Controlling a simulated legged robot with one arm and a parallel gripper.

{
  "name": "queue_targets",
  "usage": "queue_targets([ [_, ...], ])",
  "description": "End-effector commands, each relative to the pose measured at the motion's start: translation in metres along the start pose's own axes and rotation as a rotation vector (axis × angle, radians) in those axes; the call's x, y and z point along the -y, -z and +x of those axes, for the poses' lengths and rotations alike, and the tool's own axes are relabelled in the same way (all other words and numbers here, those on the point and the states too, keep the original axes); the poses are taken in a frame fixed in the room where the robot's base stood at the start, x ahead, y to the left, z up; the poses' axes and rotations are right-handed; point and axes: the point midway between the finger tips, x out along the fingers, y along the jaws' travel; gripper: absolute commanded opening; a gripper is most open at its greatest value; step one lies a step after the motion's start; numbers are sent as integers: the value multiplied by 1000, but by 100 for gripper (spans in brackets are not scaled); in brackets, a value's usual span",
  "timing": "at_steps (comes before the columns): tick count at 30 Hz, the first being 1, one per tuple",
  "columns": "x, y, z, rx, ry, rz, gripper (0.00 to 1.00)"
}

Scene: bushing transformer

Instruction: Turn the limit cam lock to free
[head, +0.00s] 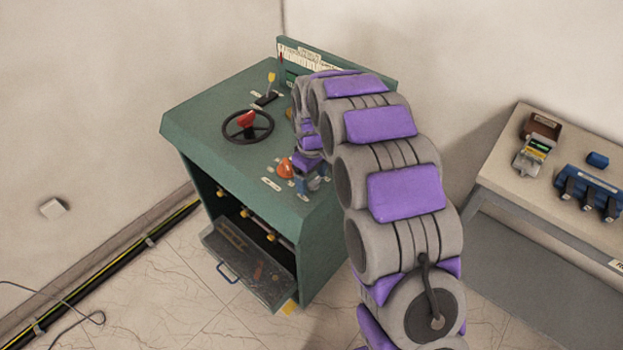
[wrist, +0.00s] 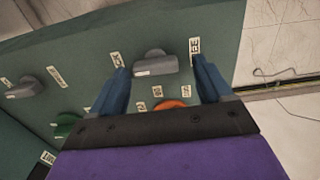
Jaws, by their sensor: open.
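A grey knob (wrist: 153,64) with a small white label on its front stands on the green console panel in the wrist view. Small white plates flank it; the left one (wrist: 117,59) and the right one (wrist: 194,47) are hard to read, and the right one seems to end in "EE". My gripper (wrist: 161,70) is open, with one blue finger on each side of the knob. I cannot tell whether the fingers touch it. In the head view my gripper (head: 312,184) is low over the console's front right corner, and the knob is hidden there.
An orange knob (head: 286,168) is close beside my gripper. The green console (head: 205,112) also bears a black handwheel (head: 248,127) and a yellow-tipped lever (head: 270,85). An open drawer (head: 250,264) juts out below. A side table (head: 500,170) stands at right.

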Motion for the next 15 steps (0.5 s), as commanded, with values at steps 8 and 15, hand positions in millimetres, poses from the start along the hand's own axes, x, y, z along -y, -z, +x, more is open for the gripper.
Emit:
queue_targets([
  [8,-2,-2,2,-2,2,1,79],
  [15,0,0,3,0,-1,1,62],
])
